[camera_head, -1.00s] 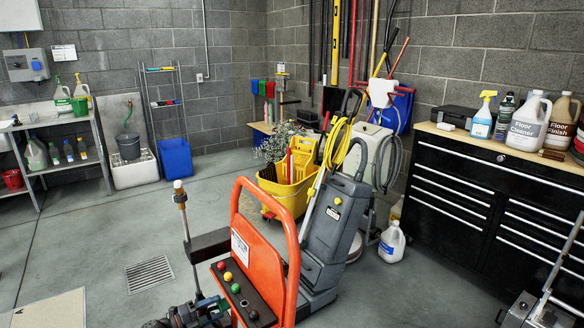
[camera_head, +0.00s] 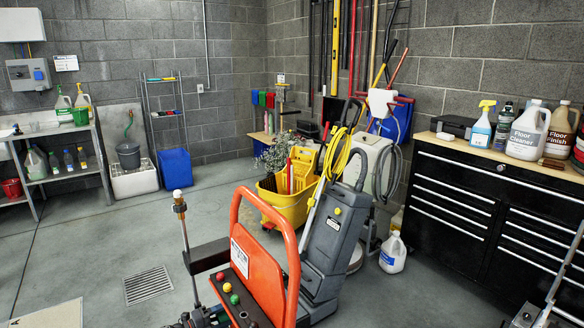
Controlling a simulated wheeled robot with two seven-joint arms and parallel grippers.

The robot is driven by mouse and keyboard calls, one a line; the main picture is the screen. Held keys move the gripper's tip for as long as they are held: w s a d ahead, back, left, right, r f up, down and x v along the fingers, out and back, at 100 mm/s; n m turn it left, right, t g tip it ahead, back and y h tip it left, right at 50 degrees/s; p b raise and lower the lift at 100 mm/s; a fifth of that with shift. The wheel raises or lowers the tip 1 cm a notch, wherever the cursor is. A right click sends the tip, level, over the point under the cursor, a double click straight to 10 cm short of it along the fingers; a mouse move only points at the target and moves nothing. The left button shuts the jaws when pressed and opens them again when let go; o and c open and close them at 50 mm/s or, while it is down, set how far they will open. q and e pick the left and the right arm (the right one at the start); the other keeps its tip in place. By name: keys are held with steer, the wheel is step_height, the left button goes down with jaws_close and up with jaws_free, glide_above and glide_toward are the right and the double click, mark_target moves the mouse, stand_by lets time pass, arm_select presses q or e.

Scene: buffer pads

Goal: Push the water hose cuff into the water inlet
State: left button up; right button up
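I cannot pick out the water hose cuff or the water inlet for certain. An orange-framed machine (camera_head: 262,262) with colored knobs stands front and center. A thin upright rod with a pale rounded tip (camera_head: 178,195) rises at its left. A grey upright floor machine (camera_head: 332,240) stands just behind it, with a looped yellow cord (camera_head: 335,150) on its handle. A dark grey hose (camera_head: 388,178) hangs in a loop behind that.
A yellow mop bucket (camera_head: 288,203) stands behind the machines, and a white jug (camera_head: 392,254) is on the floor to their right. A black drawer cabinet (camera_head: 455,210) fills the right side. Floor is open around the drain grate (camera_head: 147,285) at left.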

arm_select(q)
steer(key=shift+c, duration=0.4)
stand_by(0.4)
steer(key=c, duration=1.2)
steer(key=shift+a, duration=0.1)
steer(key=shift+c, duration=0.2)
steer(key=shift+s, duration=0.1)
steer(key=shift+v, duration=2.95)
